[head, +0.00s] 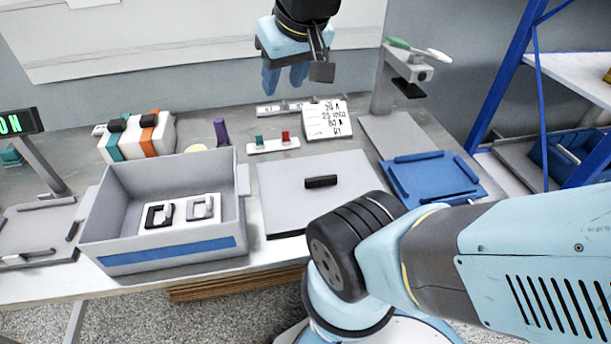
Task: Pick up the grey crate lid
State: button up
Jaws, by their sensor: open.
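The grey crate lid (283,194) lies flat on the table, just right of the crate. It has a short black bar handle (321,182) at its middle. My gripper (285,80) is in the air above the back of the table, pointing down, with its blue fingers apart and nothing seen between them. It is well above and behind the lid, not touching it. My arm covers the lid's front right corner. The open grey crate (240,222) has a blue stripe and holds a white insert with a black part and a grey part.
A blue tray (432,179) lies right of the lid, and a grey stand (381,95) rises behind it. A white card (327,119) and a small rack with green and red pieces (273,146) are behind the lid. A striped box (140,137) stands at back left.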

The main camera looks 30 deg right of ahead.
aim_at(294, 192)
jog(key=z, duration=0.05)
jog(key=k, duration=0.5)
jog(key=z, duration=1.05)
jog(key=k, duration=1)
jog(key=u, duration=0.4)
jog(key=i, duration=1)
jog(key=u, duration=0.05)
